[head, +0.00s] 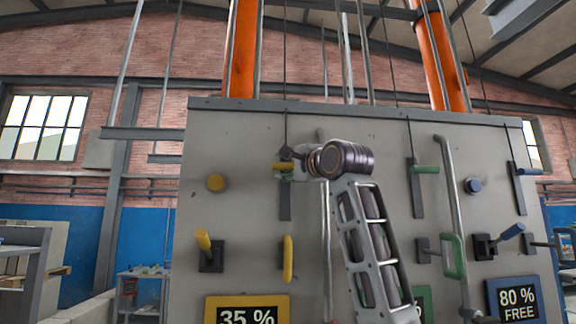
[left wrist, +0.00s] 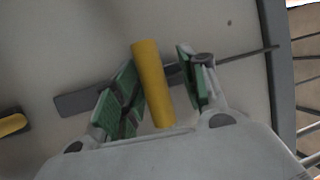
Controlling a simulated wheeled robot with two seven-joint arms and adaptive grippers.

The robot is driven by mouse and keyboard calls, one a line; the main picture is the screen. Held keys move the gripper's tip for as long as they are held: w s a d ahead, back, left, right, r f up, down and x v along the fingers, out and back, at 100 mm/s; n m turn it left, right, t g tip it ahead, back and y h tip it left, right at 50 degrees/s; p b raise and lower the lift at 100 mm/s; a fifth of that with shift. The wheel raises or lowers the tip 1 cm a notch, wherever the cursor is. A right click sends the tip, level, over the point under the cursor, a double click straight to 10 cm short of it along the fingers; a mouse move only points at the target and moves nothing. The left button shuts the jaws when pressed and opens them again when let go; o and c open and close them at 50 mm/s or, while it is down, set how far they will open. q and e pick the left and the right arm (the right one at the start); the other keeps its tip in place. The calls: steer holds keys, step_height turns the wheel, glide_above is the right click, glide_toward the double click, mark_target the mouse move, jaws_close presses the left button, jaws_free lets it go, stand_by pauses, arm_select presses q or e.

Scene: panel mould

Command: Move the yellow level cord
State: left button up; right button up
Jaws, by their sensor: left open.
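The yellow level cord shows as a short yellow bar (head: 282,166) at the upper left of the grey panel, in front of a dark upright slot plate (head: 285,205). A thin dark cord runs up from there. My left gripper (head: 292,164) is at the bar. In the left wrist view the yellow bar (left wrist: 153,90) stands between the open green-padded fingers (left wrist: 157,72), close to the left finger pads and with a gap to the right finger. I cannot tell whether the left pads touch it. My right gripper does not show.
Nearby on the panel (head: 240,140) are a yellow knob (head: 216,183), a yellow lever (head: 204,240) and a yellow handle (head: 288,258). Green handles (head: 455,256) and blue controls (head: 512,231) are at right. Signs sit below, one reading 35 % (head: 248,314), another 80 % FREE (head: 517,300).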

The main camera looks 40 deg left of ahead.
arm_select(q)
steer(key=shift+d, duration=0.15)
steer(key=v, duration=1.1)
steer(key=shift+d, duration=0.4)
steer(key=shift+s+f, duration=0.1)
stand_by(0.5)
